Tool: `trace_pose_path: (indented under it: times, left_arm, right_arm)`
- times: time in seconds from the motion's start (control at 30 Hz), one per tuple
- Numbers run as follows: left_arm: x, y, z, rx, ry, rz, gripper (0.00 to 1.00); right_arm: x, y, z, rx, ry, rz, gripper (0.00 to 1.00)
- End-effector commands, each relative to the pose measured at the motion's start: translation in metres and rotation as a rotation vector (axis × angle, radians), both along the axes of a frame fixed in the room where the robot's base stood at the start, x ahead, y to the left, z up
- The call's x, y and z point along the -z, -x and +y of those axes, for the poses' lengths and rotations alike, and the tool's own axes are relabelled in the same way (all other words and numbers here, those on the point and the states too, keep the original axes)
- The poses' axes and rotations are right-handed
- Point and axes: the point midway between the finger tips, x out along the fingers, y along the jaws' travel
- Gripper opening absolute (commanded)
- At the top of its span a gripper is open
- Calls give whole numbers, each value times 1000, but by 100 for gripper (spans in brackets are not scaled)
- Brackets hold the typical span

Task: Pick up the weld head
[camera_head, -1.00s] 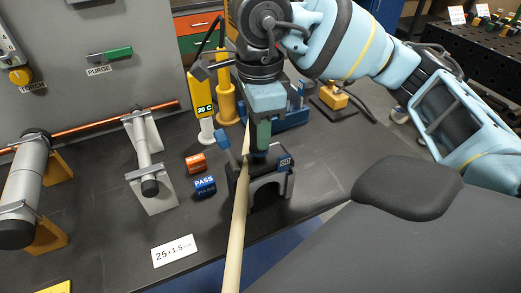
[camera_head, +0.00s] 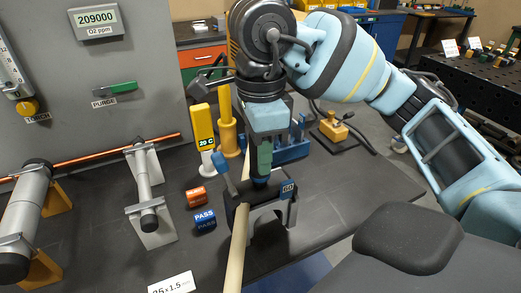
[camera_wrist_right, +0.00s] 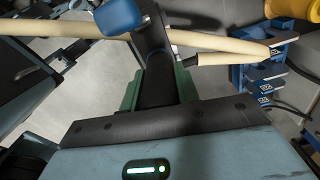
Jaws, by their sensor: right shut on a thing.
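The weld head (camera_head: 243,211) is a dark, arch-shaped tool with a blue lever and a small blue tag, near the bench's front edge. My right gripper (camera_head: 263,170) points down from above and its green fingers are shut on the dark upright grip of the weld head. In the right wrist view the dark grip (camera_wrist_right: 157,82) stands between the green fingers, with the blue lever end beyond it. A cream hose (camera_head: 235,262) runs past the weld head. I cannot tell whether its feet touch the bench. My left gripper is not in view.
Left of the weld head are an orange block (camera_head: 196,197) and a blue PASS block (camera_head: 205,219). Clamped pipes (camera_head: 148,190) stand further left. Bench (camera_head: 345,180) to the right is clear.

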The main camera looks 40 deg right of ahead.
Motion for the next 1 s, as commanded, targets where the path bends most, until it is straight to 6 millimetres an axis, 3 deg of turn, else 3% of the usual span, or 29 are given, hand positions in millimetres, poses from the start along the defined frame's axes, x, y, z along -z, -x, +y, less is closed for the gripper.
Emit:
trace_pose_path:
  times: [0.27,0.7,1.0]
  left_arm:
    - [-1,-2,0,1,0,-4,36]
    - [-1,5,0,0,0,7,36]
    - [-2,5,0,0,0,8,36]
  right_arm:
    - [-5,26,20,-3,-1,-8,0]
    - [-13,95,71,-5,0,-7,0]
    - [-15,116,87,0,-2,-5,0]
